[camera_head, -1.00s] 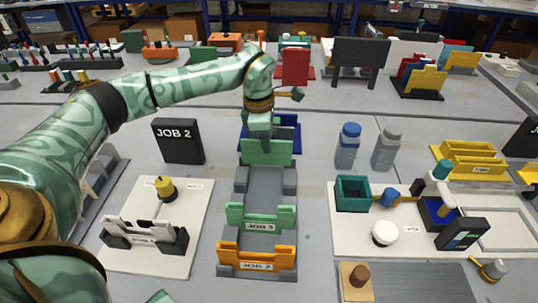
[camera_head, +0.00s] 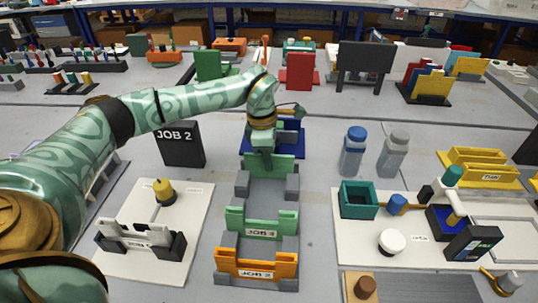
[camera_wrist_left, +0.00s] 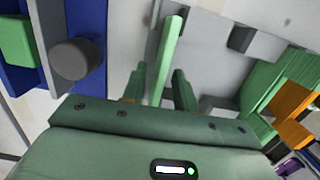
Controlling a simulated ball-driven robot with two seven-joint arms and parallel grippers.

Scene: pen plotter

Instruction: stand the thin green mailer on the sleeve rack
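The thin green mailer (camera_head: 283,163) stands upright at the far end of the grey sleeve rack (camera_head: 268,190), between its far grey blocks. My left gripper (camera_head: 264,158) is right above it, at its top edge. In the left wrist view the mailer shows edge-on as a green slab (camera_wrist_left: 167,55) between the two fingers (camera_wrist_left: 160,85). A small gap shows beside the slab, so the fingers look open around it. The mailer's lower edge is hidden by the rack. My right gripper is out of view.
Nearer are a green JOB 3 holder (camera_head: 262,232) and an orange JOB 2 holder (camera_head: 256,265). A blue tray (camera_head: 291,138) lies just behind the mailer. Two bottles (camera_head: 353,150) stand to the right, a black JOB 2 board (camera_head: 181,145) to the left.

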